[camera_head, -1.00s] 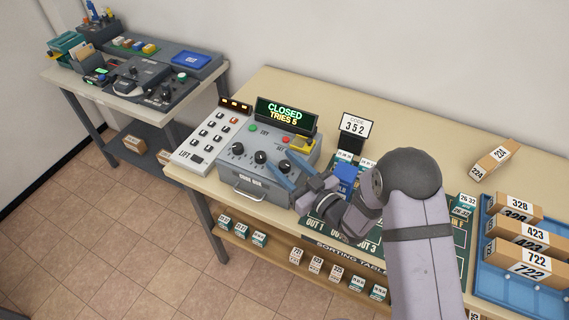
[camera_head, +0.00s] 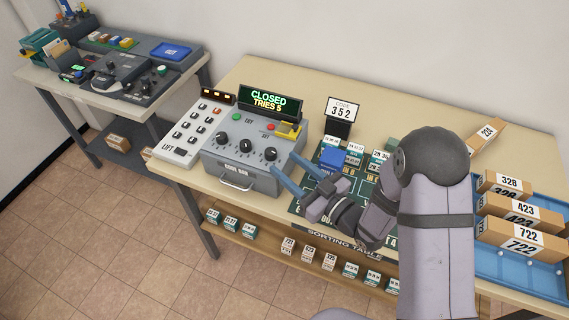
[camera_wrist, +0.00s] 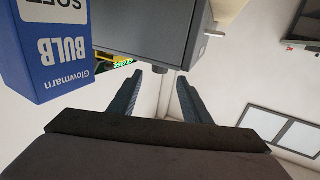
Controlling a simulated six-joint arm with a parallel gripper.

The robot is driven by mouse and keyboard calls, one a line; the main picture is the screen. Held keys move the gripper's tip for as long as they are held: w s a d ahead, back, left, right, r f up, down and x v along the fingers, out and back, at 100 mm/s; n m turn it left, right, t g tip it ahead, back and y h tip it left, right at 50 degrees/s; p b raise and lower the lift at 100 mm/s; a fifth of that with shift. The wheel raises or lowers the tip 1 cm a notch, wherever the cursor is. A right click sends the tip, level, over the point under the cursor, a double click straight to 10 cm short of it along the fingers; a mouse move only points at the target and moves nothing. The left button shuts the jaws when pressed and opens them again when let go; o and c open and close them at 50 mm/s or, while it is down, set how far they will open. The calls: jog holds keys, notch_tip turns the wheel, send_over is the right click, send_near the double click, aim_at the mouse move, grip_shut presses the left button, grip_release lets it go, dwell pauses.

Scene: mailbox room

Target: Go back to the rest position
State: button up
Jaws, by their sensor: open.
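My gripper (camera_head: 300,172) is open in the head view, its blue fingers pointing up and left, over the left part of the green sorting mat (camera_head: 297,207), just right of the grey control box. In the wrist view the two dark fingers of my gripper (camera_wrist: 162,90) stand apart with nothing between them. A blue bulb box (camera_wrist: 45,55) fills the upper left of the wrist view. It also shows in the head view (camera_head: 331,157), standing on the mat behind the fingers. My forearm hides the right part of the mat.
The grey control box (camera_head: 240,165) has three dials, a handle and a display (camera_head: 268,100) reading CLOSED, TRIES 5. A code stand (camera_head: 343,110) shows 352. Numbered parcels (camera_head: 520,225) lie in a blue tray (camera_head: 515,272) at right. A second table (camera_head: 120,90) stands at left.

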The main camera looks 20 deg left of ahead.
jog(key=shift+r, duration=0.1)
dwell(0.3)
